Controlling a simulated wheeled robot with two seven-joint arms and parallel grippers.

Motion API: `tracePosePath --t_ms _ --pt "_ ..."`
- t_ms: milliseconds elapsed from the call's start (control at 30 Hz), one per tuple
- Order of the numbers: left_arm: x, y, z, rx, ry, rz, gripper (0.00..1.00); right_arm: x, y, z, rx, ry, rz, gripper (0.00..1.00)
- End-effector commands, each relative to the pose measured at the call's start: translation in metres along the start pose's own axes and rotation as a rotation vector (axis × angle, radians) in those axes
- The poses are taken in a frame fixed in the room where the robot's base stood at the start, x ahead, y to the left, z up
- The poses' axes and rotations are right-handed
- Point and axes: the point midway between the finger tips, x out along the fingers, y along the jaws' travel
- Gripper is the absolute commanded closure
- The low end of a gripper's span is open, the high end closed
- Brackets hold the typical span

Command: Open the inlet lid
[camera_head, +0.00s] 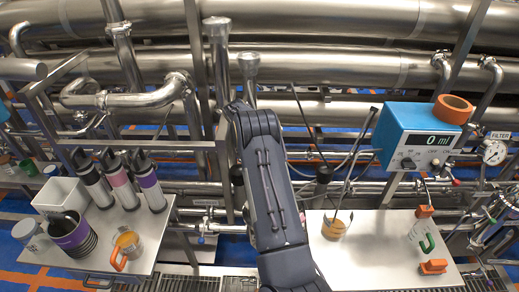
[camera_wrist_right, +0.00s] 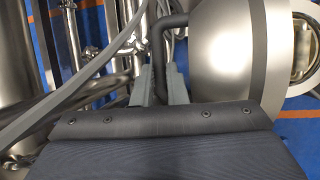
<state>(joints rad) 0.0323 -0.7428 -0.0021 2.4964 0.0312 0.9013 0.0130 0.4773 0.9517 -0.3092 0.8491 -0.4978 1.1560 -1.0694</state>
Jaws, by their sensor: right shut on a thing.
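In the right wrist view the two grey fingers of my right gripper (camera_wrist_right: 160,84) are shut on a dark bent bar (camera_wrist_right: 160,48), which looks like a handle. The bar curves up and to the right towards a large rounded steel body (camera_wrist_right: 222,60). I cannot tell whether that body is the inlet lid itself or the vessel under it. A steel ring-shaped part (camera_wrist_right: 303,45) shows at the far right edge. In the head view my dark arm fills the middle, and its gripper is hidden. My left gripper is not in view.
Steel pipes (camera_head: 330,72) run across the back. A left bench (camera_head: 150,238) holds bottles, cups and a jug. A right bench (camera_head: 365,260) holds a small cup and orange-handled items, below a blue meter box (camera_head: 412,125). A grey hose (camera_wrist_right: 85,85) passes close left of the fingers.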

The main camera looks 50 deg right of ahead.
Motion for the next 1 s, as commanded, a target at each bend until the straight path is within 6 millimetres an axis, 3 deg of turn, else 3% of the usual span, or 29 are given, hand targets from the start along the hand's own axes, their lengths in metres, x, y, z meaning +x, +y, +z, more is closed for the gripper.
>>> tracePosePath --t_ms 33,167,933,967,1000 --pt "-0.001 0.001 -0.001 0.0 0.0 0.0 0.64 -0.001 0.011 0.001 0.001 0.004 0.013 1.0" --pt "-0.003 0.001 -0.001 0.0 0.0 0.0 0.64 0.004 0.015 -0.001 -0.014 0.002 -0.022 1.0" --pt "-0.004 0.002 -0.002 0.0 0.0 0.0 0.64 0.009 0.021 -0.002 -0.032 -0.001 -0.072 1.0" --pt "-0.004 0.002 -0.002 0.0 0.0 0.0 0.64 0.009 0.021 -0.002 -0.032 -0.001 -0.072 0.85" --pt "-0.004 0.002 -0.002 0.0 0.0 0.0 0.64 0.009 0.021 -0.002 -0.032 -0.001 -0.072 0.8"
